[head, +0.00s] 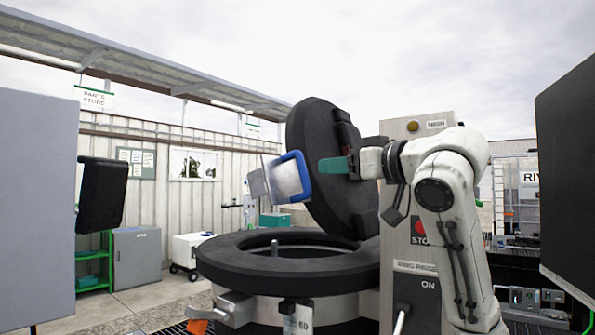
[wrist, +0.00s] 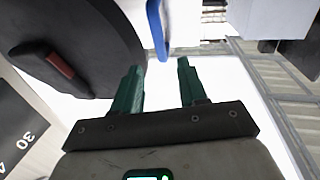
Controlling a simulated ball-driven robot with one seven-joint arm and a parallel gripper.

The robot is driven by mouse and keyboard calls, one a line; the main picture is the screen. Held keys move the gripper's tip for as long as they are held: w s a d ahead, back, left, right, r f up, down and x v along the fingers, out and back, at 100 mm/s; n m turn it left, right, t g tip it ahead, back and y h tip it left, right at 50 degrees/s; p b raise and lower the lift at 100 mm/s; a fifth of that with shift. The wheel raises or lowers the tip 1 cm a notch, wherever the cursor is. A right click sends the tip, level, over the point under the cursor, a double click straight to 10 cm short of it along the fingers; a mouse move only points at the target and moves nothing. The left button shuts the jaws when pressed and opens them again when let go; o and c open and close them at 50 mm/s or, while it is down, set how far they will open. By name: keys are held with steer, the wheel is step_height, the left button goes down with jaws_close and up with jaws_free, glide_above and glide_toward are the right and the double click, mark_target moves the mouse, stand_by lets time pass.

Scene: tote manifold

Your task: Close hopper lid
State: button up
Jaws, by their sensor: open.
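The hopper lid (head: 325,130) is a thick black disc, standing open and tilted steeply above the hopper's round black rim (head: 220,262). A blue U-shaped handle (head: 303,172) with a pale grey block shows in front of the lid's face. My gripper (head: 322,165) is open and empty, its teal fingers pointing left towards the blue handle. In the wrist view, the lid (wrist: 95,30) fills the upper left. The blue handle (wrist: 156,30) lies just beyond the fingertips of my gripper (wrist: 158,68), apart from them. How the handle joins the lid cannot be seen.
A grey control post (head: 412,265) with a red stop button stands right of the hopper, close behind my arm. A grey cabinet (head: 137,258) and a white cart (head: 188,250) stand at the back left.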

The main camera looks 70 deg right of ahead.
mark_target(305, 168)
steer(key=p+x, duration=0.3)
steer(key=x, duration=0.7)
steer(key=shift+w+d, duration=0.15)
steer(key=shift+w, duration=0.15)
jaws_close()
